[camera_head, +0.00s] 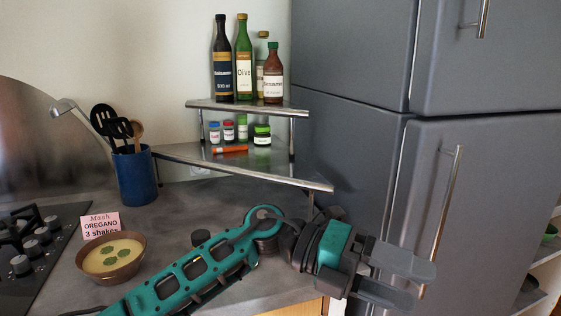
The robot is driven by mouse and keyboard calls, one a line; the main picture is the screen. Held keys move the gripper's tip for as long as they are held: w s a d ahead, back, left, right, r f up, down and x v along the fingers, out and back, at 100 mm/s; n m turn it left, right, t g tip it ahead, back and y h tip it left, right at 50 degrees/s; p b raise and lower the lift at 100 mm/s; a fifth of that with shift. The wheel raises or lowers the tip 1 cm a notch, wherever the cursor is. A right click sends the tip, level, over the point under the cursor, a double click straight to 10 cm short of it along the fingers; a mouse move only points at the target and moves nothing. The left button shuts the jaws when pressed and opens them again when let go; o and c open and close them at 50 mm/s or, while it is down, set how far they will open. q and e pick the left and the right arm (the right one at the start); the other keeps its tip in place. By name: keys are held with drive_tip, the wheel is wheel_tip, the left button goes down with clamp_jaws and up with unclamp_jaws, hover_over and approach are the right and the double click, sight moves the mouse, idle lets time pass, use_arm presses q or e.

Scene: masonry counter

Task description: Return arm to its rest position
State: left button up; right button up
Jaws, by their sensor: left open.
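My left arm, teal and dark grey, comes in from the lower left and reaches across the front of the counter (180,215). My left gripper (425,286) is at the lower right, past the counter's front right corner and in front of the fridge. Its two grey fingers point right, stand apart and hold nothing. My right gripper is not in view. A brown bowl (137,263) of yellow mash with green patches on top stands on the counter left of the arm. A pink card (100,225) behind it reads "Mash OREGANO 3 shakes".
A two-tier shelf (200,104) holds several bottles above and small jars (262,135) with an orange-red item (230,149) below. A blue utensil pot (134,177) stands left. The stove (45,235) is far left. The grey fridge (350,130) fills the right.

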use_arm(q)
drive_tip(key=w+a+f+n+t, duration=0.45)
drive_tip(key=a+n+t, duration=0.25)
drive_tip(key=n+t, duration=0.65)
drive_tip(key=w+a+f+n+t, duration=0.4)
drive_tip(key=a+f+n+t, duration=0.3)
drive_tip(key=n+t, duration=0.65)
drive_tip(key=s+a+f+n+g+y, duration=0.4)
drive_tip(key=s+a+f+n+y, duration=0.2)
drive_tip(key=f, duration=0.5)
drive_tip(key=s+a+f+n+g+y, duration=0.4)
drive_tip(key=s+a+f+n+y, duration=0.2)
drive_tip(key=a+f, duration=0.6)
drive_tip(key=s+n, duration=0.2)
drive_tip(key=s, duration=0.1)
drive_tip(key=shift+s+a+f+n+g+y, duration=0.25)
drive_tip(key=shift+s+n+g+y, duration=0.05)
drive_tip(key=shift+s+n+y, duration=0.1)
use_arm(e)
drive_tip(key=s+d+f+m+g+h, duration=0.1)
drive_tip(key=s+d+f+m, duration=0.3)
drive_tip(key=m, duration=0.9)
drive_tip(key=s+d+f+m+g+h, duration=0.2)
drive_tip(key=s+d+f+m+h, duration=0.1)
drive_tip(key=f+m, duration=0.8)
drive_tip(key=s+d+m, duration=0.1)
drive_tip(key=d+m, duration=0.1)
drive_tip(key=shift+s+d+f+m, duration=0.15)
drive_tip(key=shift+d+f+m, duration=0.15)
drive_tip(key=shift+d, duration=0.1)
